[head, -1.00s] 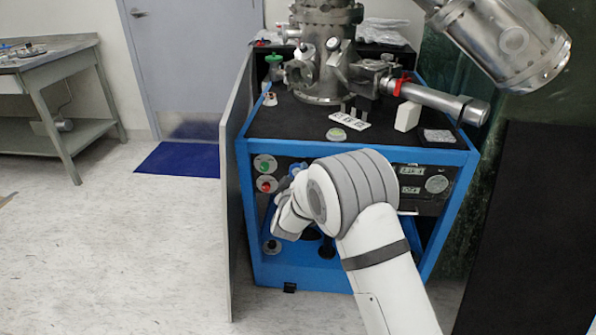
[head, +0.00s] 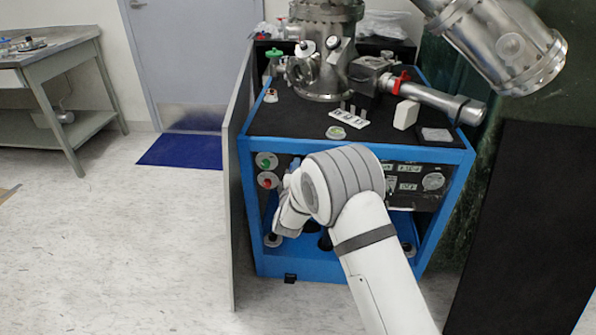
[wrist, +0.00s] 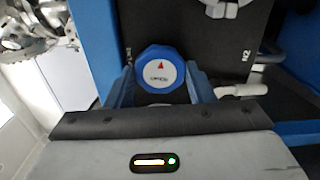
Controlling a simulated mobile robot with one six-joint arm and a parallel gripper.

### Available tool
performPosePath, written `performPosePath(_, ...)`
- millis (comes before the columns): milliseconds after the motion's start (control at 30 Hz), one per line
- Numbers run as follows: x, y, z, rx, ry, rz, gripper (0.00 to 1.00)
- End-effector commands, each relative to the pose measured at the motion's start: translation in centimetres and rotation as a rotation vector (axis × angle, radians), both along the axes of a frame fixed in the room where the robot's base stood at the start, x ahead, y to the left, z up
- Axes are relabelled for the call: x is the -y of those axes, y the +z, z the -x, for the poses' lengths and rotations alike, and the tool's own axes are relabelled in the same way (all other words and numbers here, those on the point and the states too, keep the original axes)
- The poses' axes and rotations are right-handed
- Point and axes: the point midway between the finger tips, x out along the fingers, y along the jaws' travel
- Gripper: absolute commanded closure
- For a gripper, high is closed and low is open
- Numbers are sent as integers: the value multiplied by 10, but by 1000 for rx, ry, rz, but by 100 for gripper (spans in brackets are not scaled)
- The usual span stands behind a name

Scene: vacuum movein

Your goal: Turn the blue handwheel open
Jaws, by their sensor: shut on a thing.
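The blue handwheel (wrist: 160,75) faces the wrist camera, with a white centre disc bearing a red arrow and small lettering. The arrow points up in the wrist view. My gripper (wrist: 160,84) has one blue-grey finger on each side of the wheel and is shut on it. In the head view my gripper (head: 287,200) reaches the left part of the cart's dark front panel. My own forearm and wrist hide most of the handwheel there.
The blue-framed cart (head: 350,143) carries a steel vacuum chamber (head: 325,55). Green and red knobs (head: 266,170) sit left of my gripper. An open side panel (head: 236,190) stands at the cart's left. A white lever (wrist: 240,90) is right of the wheel. The floor at left is clear.

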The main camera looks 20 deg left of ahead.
Motion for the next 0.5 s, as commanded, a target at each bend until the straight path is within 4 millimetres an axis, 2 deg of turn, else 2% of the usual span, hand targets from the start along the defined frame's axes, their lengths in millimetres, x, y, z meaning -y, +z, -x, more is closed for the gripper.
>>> performPosePath(500, 2, 0, -1, 12, -4, 48, 74)
